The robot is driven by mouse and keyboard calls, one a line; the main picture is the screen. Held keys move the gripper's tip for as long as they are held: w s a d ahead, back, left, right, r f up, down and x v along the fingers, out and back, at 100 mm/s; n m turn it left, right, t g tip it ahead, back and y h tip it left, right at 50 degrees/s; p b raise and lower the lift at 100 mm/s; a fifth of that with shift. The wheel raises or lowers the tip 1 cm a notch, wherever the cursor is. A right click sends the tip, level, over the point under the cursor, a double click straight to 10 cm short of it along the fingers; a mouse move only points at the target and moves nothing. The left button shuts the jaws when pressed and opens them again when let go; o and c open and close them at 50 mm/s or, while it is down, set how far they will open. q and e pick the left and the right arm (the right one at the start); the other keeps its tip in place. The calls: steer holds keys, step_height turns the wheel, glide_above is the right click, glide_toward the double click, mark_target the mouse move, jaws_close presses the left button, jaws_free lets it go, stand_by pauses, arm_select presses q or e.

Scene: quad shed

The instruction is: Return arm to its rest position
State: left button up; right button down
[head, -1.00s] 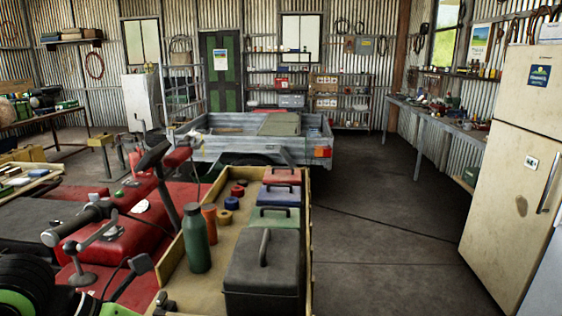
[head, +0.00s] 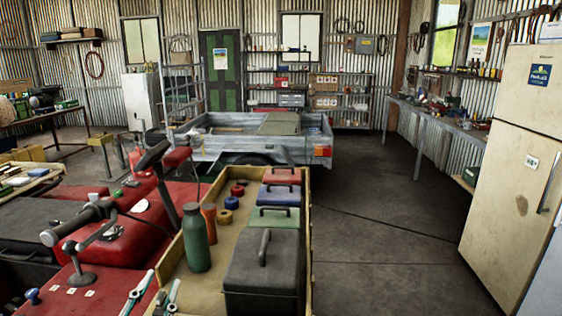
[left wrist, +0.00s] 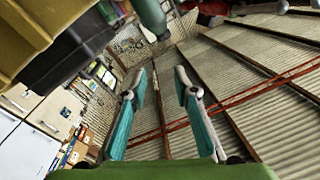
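My left gripper (head: 165,277) shows at the bottom edge of the head view, with two teal and pale fingers apart, just left of the front of the wooden tray (head: 179,272). The rest of the left arm is out of the head view. My right gripper and arm are not in view.
The tray holds a green bottle (head: 196,240), a dark toolbox (head: 262,275), smaller coloured boxes and tape rolls. The red quad bike (head: 110,245) is to its left. A trailer (head: 225,148) stands behind.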

arm_select(q)
steer(key=s+a+f+n+g+y, duration=0.1)
steer(key=s+f+g, duration=0.15)
steer(key=f, duration=0.45)
steer(key=s+a+f+n+g, duration=0.1)
steer(key=s+f+g, duration=0.15)
steer(key=f, duration=0.35)
steer(key=s+d+f+n+g+h, duration=0.1)
steer(key=s+d+f+g, duration=0.1)
steer(key=s+f+g, duration=0.55)
steer(key=s+d+f+g+h, duration=0.1)
steer(key=s+d+f+g, duration=0.15)
steer(key=s+f, duration=0.85)
step_height(320, 180, down, 26)
steer(key=s+g, duration=0.1)
steer(key=s, duration=0.2)
steer(key=s+a+f+g, duration=0.1)
steer(key=s+a+f, duration=0.2)
steer(key=s+f, duration=1.2)
steer(key=shift+s+g+y, duration=0.3)
steer(key=shift+s, duration=0.25)
